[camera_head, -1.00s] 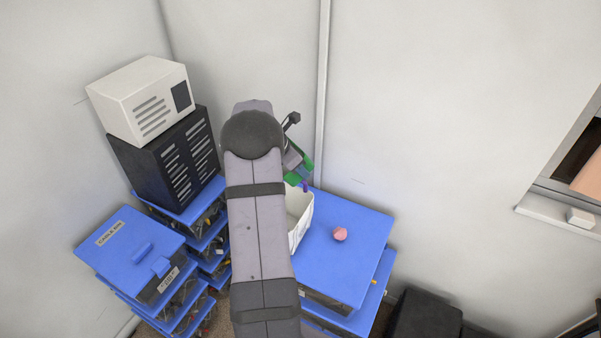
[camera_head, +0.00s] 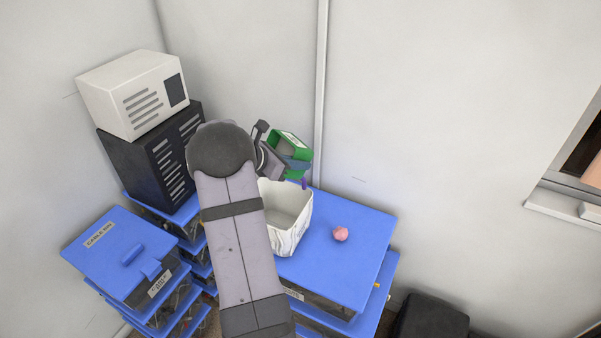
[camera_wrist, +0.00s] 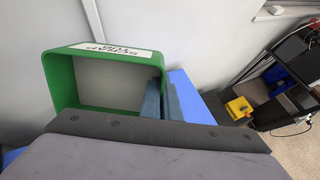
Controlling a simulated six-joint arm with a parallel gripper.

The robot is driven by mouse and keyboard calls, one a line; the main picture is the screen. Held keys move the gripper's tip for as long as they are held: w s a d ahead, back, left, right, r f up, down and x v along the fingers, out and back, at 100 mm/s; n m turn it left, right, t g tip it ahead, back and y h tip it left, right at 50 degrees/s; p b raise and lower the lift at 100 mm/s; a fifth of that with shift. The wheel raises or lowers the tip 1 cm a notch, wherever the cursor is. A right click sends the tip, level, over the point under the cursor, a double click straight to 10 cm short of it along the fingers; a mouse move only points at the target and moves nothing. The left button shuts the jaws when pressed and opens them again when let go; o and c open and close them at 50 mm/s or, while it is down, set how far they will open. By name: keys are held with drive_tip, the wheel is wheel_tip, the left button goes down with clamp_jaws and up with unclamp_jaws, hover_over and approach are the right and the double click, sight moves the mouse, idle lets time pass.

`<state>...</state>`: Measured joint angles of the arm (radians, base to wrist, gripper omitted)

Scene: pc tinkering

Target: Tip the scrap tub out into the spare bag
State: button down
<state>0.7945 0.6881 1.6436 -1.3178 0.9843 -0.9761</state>
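The green scrap tub (camera_head: 279,139) is in the air behind the white spare bag, tilted on its side. In the wrist view the scrap tub (camera_wrist: 62,85) shows its label upside down and its grey inside; I see no loose scrap there. My gripper (camera_wrist: 161,99) is shut on the tub's wall, its teal fingers on either side; it shows partly in the head view (camera_head: 294,164). The spare bag (camera_head: 289,239) stands open and upright on a blue lid, its left side partly behind my arm. A small purple thing (camera_head: 304,183) is at its back rim.
A pink ball (camera_head: 340,234) lies on the blue lid (camera_head: 350,265) right of the bag. Left are a black slotted case (camera_head: 150,160) with a white box (camera_head: 130,95) on top, and stacked cable bins (camera_head: 115,255). Walls stand close behind the tub.

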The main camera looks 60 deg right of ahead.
sight(291, 179)
drive_tip(key=shift+w+a+f+g+h+b, duration=0.1)
drive_tip(key=shift+f+g+h+b, duration=0.35)
drive_tip(key=shift+b, duration=1.1)
drive_tip(key=shift+a+f+g+h+b, duration=0.15)
drive_tip(key=shift+h+b, duration=0.5)
drive_tip(key=shift+b, duration=0.9)
drive_tip(key=h+b, duration=0.1)
drive_tip(key=b, duration=0.1)
drive_tip(key=g+h+b, duration=0.1)
drive_tip(key=b, duration=0.2)
drive_tip(key=h+b, duration=0.1)
drive_tip(key=b, duration=0.2)
drive_tip(key=shift+w+a+f+g, duration=0.2)
drive_tip(key=shift+a+f+g, duration=0.1)
drive_tip(key=shift+a, duration=0.05)
drive_tip(key=h+b, duration=0.1)
drive_tip(key=b, duration=0.1)
drive_tip(key=a+g+h+b, duration=0.1)
drive_tip(key=b, duration=0.2)
drive_tip(key=g+h+b, duration=0.1)
drive_tip(key=h+b, duration=0.1)
drive_tip(key=shift+w+a+r, duration=0.3)
drive_tip(key=shift+w+r, duration=0.1)
drive_tip(key=shift+w+a+r+g+h+b, duration=0.15)
drive_tip(key=shift+a+r+g+h+b, duration=0.2)
drive_tip(key=shift+h+b, duration=0.35)
drive_tip(key=shift+w+a+r+g+h+b, duration=0.15)
drive_tip(key=shift+a+r+g+h+b, duration=0.25)
drive_tip(key=shift+b, duration=0.45)
